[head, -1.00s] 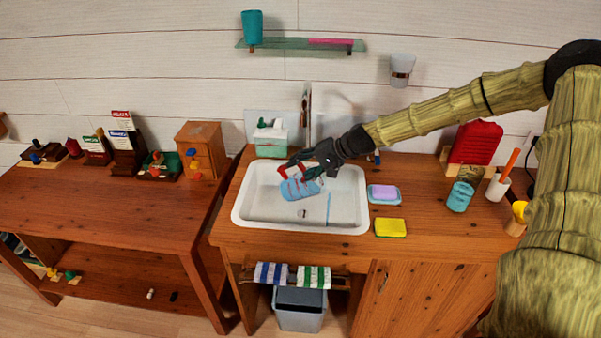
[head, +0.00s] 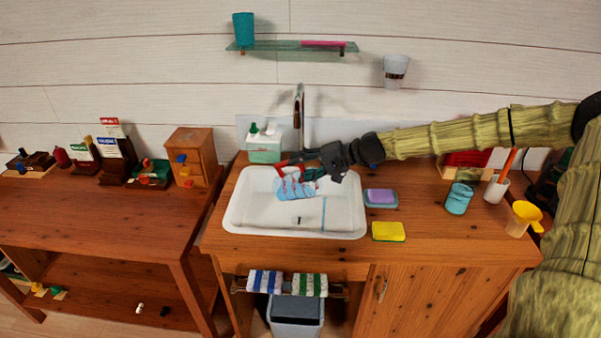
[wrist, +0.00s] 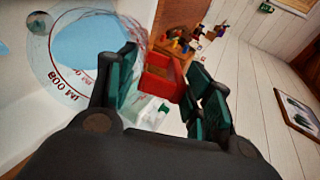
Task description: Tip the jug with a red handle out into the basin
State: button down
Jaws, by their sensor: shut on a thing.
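The jug (head: 296,188) is clear with red markings and light blue inside. It hangs over the back half of the white basin (head: 240,222). My gripper (head: 303,159) is shut on its red handle (head: 286,164), above and to the right of the jug body. In the wrist view the red handle (wrist: 162,78) sits between the fingers of my gripper (wrist: 165,88).
A glass shelf (head: 290,47) hangs above.

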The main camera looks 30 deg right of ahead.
jog(key=shift+s+d+r+t+y+b, duration=0.25)
jog(key=shift+s+d+t+y+b, duration=0.25)
jog(key=shift+b, duration=1.1)
jog(key=shift+s+d+r+t+y+b, duration=0.25)
jog(key=shift+s+d+t+y+b, duration=0.2)
jog(key=shift+b, duration=1.15)
jog(key=shift+s+d+r+t+y+b, duration=0.25)
jog(key=shift+s+d+t+y+b, duration=0.5)
jog(key=shift+b, duration=2.6)
jog(key=shift+s+d+r+t+y+b, duration=0.1)
jog(key=shift+s+d+t+y+b, duration=0.65)
jog(key=shift+b, duration=3.85)
jog(key=shift+s+d+t+y+b, duration=0.85)
jog(key=shift+s+d+y+b, duration=0.4)
jog(key=shift+b, duration=6.3)
jog(key=shift+w+h+p, duration=0.25)
jog(key=shift+h+p, duration=0.05)
jog(key=shift+p, duration=0.6)
